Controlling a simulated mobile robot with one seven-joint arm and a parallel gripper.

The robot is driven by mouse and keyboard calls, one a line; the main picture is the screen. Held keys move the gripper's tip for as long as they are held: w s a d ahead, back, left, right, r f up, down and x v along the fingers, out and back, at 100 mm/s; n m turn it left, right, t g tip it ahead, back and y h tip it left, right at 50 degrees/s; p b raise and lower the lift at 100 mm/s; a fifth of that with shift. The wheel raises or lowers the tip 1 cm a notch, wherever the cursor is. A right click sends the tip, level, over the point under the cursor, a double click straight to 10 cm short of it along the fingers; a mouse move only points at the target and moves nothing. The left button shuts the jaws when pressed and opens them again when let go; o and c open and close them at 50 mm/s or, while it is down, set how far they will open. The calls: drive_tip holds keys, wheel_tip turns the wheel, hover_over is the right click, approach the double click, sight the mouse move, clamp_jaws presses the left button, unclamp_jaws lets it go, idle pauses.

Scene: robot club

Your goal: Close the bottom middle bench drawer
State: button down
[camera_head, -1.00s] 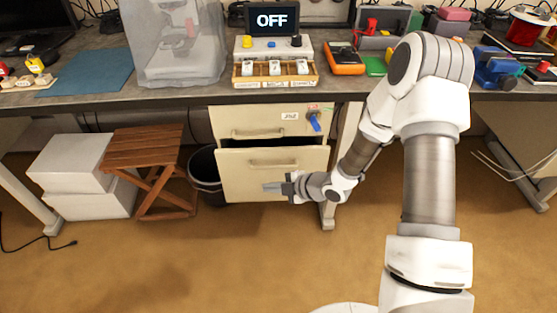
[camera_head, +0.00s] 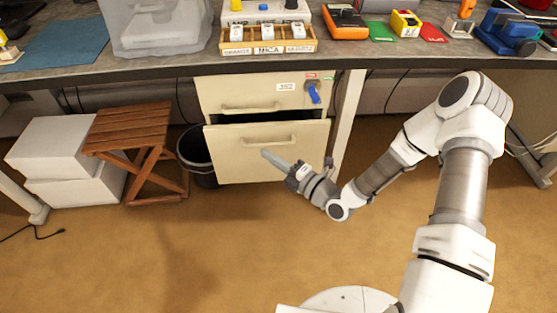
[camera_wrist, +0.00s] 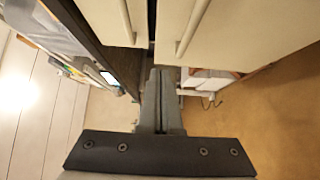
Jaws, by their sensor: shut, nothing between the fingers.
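The lower drawer (camera_head: 225,165) of the beige bench cabinet is pulled out, with a dark gap along its top edge. Its bar handle (camera_head: 270,141) faces me. The upper drawer (camera_head: 225,92) above it appears shut, with blue keys in its lock. My gripper (camera_head: 266,154) is shut and empty, its fingertips in front of the lower drawer's face, just below the handle. I cannot tell whether they touch it. In the wrist view, which is turned sideways, the shut fingers (camera_wrist: 160,75) point toward the lower drawer front (camera_wrist: 250,25) and its handle (camera_wrist: 192,27).
A black bin (camera_head: 199,160) stands left of the cabinet, beside a wooden folding stool (camera_head: 130,125) and white boxes (camera_head: 55,150). A bench leg (camera_head: 347,115) stands right of the drawers. The bench top (camera_head: 190,62) overhangs them. The brown floor in front is clear.

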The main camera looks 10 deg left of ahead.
sight(246, 130)
drive_tip(key=w+a+b, duration=0.1)
drive_tip(key=w+a, duration=0.4)
drive_tip(key=shift+w+f, duration=0.1)
drive_tip(key=shift+w, duration=0.15)
drive_tip(key=shift+w+a+b, duration=0.15)
drive_tip(key=shift+w+b, duration=0.2)
drive_tip(key=shift+w, duration=0.25)
drive_tip(key=shift+w+a, duration=0.1)
drive_tip(key=shift+w, duration=0.05)
